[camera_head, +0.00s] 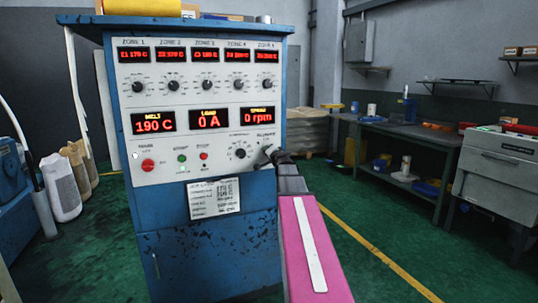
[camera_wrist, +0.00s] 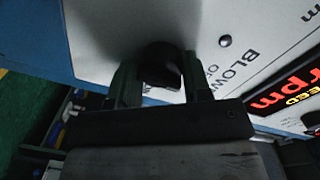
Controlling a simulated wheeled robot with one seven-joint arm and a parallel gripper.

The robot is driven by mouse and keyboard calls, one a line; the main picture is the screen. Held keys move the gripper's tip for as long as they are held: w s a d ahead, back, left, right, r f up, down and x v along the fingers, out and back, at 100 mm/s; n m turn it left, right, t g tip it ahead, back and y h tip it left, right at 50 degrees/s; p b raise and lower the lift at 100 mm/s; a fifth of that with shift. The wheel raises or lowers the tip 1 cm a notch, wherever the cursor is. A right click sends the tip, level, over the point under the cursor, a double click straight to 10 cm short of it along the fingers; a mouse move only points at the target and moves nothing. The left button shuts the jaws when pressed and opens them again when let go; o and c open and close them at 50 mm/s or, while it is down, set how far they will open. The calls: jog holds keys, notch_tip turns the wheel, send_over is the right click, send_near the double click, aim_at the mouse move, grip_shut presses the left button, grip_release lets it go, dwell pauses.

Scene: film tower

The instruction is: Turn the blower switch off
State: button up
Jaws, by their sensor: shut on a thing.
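The blower switch is a dark knob (camera_wrist: 160,65) on the pale panel (camera_head: 205,120) of the blue control cabinet (camera_head: 215,255). In the wrist view it sits between my two fingers, beside the upside-down, partly cut off label "BLOW..." (camera_wrist: 237,68). My gripper (camera_wrist: 162,85) is shut on this knob. In the head view my gripper (camera_head: 270,154) is at the panel's lower right corner and hides the knob there. Which way the knob points is too dark to tell.
Left of my gripper is another black knob (camera_head: 240,153), then small buttons and a red knob (camera_head: 148,165). Displays read 190 C, 0 A and 0 rpm. A workbench (camera_head: 410,130) and a grey machine (camera_head: 500,165) stand to the right. Green floor between is clear.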

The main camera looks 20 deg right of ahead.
jog(key=shift+n, duration=0.3)
jog(key=o, duration=0.9)
jog(key=s, duration=1)
jog(key=shift+s+d+r, duration=0.15)
jog(key=shift+s+r, duration=0.1)
jog(key=shift+s, duration=0.15)
